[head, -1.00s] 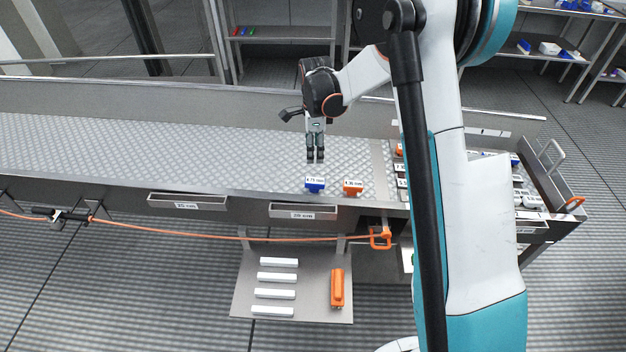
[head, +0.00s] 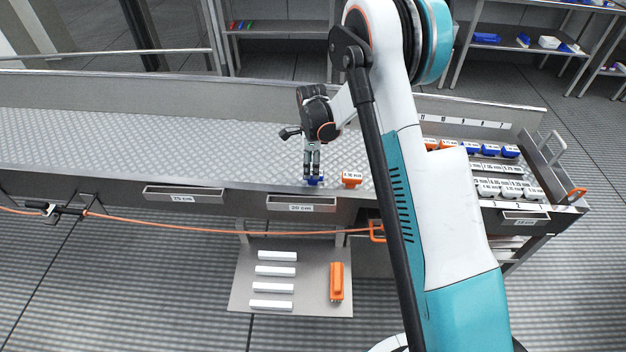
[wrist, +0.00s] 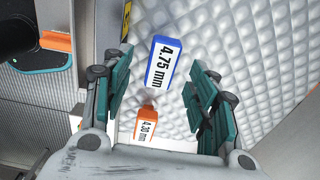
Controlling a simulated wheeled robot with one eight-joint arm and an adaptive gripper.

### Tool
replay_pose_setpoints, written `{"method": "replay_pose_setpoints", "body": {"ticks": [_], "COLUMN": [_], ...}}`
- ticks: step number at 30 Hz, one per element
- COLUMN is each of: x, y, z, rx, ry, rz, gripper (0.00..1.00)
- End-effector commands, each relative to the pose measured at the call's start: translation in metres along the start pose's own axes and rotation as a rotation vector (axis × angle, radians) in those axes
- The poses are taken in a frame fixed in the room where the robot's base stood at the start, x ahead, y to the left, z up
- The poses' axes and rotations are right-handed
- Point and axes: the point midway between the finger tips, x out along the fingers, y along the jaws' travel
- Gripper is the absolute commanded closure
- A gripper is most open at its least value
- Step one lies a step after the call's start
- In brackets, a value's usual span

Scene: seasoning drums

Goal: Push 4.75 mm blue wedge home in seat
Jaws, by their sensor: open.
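The blue wedge, labelled 4.75 mm, sits at the front edge of the dimpled metal bed, partly hidden behind my fingers in the head view (head: 316,183). In the wrist view its white label and blue sides show clearly (wrist: 163,63). My gripper (head: 312,176) points down over the wedge. In the wrist view its green-padded fingers stand open on either side of the wedge, with a visible gap on both sides. The wedge's underside and the seat are hidden, so I cannot tell how deep it sits.
An orange wedge labelled 4.30 mm (wrist: 145,123) stands close to the blue one, to its right in the head view (head: 352,178). A tray of several labelled wedges (head: 500,170) is at the right. A drawer marked 20 cm (head: 302,207) lies below the edge. The bed's left is clear.

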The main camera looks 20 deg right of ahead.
Motion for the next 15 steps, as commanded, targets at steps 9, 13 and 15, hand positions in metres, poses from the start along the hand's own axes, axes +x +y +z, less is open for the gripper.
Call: {"method": "replay_pose_setpoints", "body": {"ticks": [9, 13, 15], "x": [0.045, 0.047, 0.046], "y": [-0.003, -0.003, -0.003], "z": [-0.003, -0.003, -0.003], "rx": [0.000, 0.000, 0.000], "ry": [0.000, 0.000, 0.000], "rz": [0.000, 0.000, 0.000], "gripper": [0.47, 0.47, 0.47]}}
